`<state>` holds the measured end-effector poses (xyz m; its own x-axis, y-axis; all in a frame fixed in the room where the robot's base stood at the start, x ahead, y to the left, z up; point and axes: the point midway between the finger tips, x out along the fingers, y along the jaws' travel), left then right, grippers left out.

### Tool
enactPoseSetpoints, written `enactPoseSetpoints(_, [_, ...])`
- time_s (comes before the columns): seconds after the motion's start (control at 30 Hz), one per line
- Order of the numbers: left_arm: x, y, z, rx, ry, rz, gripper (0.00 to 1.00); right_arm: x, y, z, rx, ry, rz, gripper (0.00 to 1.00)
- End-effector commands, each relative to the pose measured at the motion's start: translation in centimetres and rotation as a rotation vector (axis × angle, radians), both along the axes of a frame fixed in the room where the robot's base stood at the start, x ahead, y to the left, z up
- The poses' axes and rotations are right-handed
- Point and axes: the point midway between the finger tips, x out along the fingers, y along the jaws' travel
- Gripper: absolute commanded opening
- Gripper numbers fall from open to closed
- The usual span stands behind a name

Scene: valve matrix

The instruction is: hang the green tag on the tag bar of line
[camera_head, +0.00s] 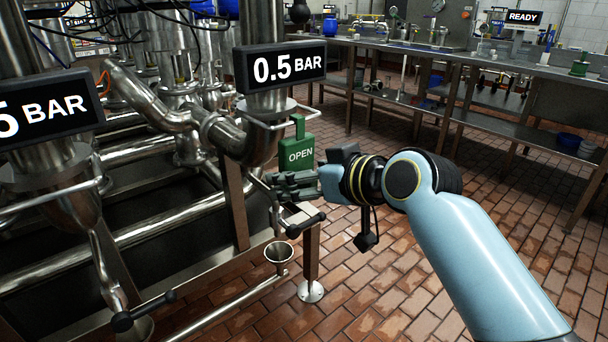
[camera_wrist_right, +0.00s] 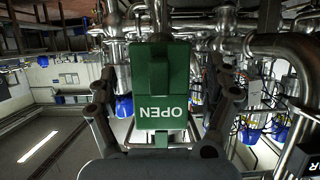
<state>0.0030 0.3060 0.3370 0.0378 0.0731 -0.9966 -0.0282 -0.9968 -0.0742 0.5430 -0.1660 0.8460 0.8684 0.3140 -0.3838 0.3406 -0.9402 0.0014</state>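A green tag (camera_head: 300,153) marked OPEN is upright in the head view, just below and in front of a thin tag bar (camera_head: 278,123) on the pipe under the middle 0.5 BAR sign. Its narrow neck overlaps the bar's outer end; I cannot tell whether it is hooked on. My right gripper (camera_head: 292,186) is at the tag's lower edge. In the right wrist view the tag (camera_wrist_right: 160,108) appears upside down between the two fingers (camera_wrist_right: 163,85), with gaps seen at its sides. The tag hides where any grip would be. My left gripper is not in view.
The 0.5 BAR sign (camera_head: 279,66) hangs just above the bar. Another BAR sign (camera_head: 45,107) and steel pipes fill the left. A small cup (camera_head: 280,252) and black-handled levers (camera_head: 306,224) are below the gripper. A steel bench (camera_head: 470,62) stands behind; tiled floor is open at right.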

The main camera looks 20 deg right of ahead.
Motion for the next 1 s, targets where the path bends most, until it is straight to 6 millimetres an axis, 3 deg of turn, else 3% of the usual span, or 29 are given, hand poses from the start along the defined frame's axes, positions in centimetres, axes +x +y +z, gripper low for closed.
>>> enactPoseSetpoints(0.33, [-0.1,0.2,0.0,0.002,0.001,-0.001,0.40,-0.9,-0.4,0.3,-0.002,0.000,-0.001,0.84])
enactPoseSetpoints(0.7, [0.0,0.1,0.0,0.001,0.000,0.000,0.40,-7.7,-2.8,3.3,-0.005,0.000,0.002,0.84])
enactPoseSetpoints(1.0, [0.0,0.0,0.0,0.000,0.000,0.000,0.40,-10.4,-3.7,4.5,-0.001,0.001,0.000,0.84])
